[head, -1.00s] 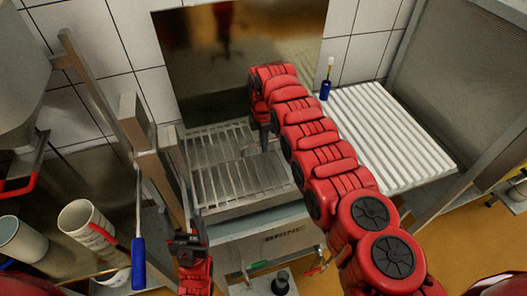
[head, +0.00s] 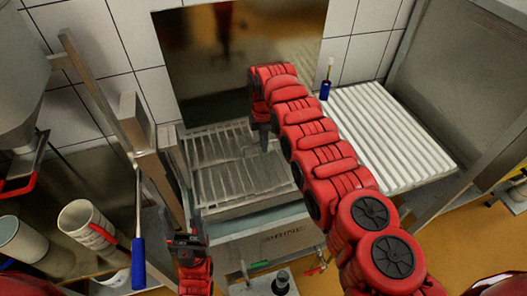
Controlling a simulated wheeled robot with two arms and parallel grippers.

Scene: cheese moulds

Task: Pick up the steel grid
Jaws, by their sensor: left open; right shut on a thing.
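The steel grid (head: 225,180) is a rack of thin parallel bars over the open top of the brine tank (head: 283,238), in the middle of the head view. My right gripper (head: 264,142) reaches down at its far right part and is shut on the grid. Its fingertips are partly hidden by my red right arm, so the exact grip point is hard to see. My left gripper (head: 188,226) is open and empty, in front of the tank's near left corner and apart from the grid.
A white ribbed draining board (head: 385,135) lies right of the tank, with a blue-handled brush (head: 325,86) at its back left. A metal post frame (head: 140,130) stands left. A blue-handled tool (head: 138,262) hangs near white buckets (head: 85,222). A dark panel (head: 235,50) stands behind.

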